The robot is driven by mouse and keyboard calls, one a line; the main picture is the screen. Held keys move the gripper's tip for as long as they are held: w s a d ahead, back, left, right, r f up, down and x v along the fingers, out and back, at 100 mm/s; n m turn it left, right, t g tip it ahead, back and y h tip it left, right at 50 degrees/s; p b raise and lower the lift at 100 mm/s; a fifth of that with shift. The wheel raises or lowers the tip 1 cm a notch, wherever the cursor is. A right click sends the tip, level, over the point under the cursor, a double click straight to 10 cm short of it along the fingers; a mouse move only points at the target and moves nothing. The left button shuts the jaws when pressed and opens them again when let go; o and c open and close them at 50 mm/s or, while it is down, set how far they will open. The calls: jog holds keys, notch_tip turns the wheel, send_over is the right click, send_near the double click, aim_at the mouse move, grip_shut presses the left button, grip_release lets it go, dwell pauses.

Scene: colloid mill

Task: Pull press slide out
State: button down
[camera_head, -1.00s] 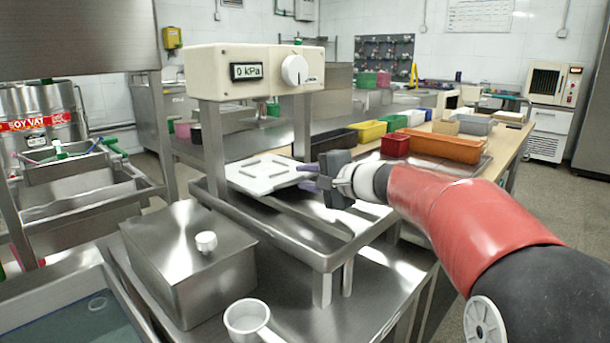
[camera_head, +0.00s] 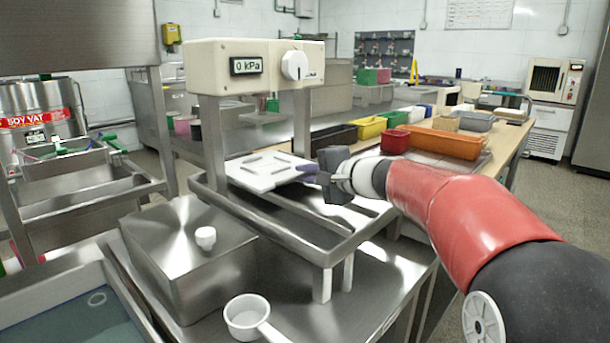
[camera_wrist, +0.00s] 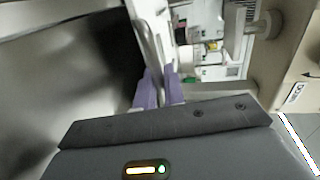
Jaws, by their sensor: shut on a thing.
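The press slide is a white plate (camera_head: 262,171) with a raised frame pattern, lying under the press head (camera_head: 255,68) and over the steel tray (camera_head: 330,245). My gripper (camera_head: 307,170) comes from the right, its purple fingertips at the plate's right edge. In the wrist view the purple fingers (camera_wrist: 158,92) are close together on a thin pale edge of the slide (camera_wrist: 150,42). The exact grip point is partly hidden by the fingers in the head view. The press display reads 0 kPa.
A lidded steel box (camera_head: 190,250) and a white ladle cup (camera_head: 246,315) stand in front of the press. A water basin (camera_head: 75,310) is at lower left. Coloured bins (camera_head: 440,141) line the table behind my arm.

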jog(key=shift+s+d+f+b, duration=0.2)
jog(key=shift+s+d+b, duration=0.55)
jog(key=shift+s+d, duration=0.35)
jog(key=shift+s+d+r, duration=0.15)
jog(key=shift+d, duration=0.05)
jog(key=c, duration=1.6)
grip_release()
jog(key=shift+b+v, duration=0.3)
jog(key=shift+v, duration=3.55)
jog(key=shift+c, duration=0.2)
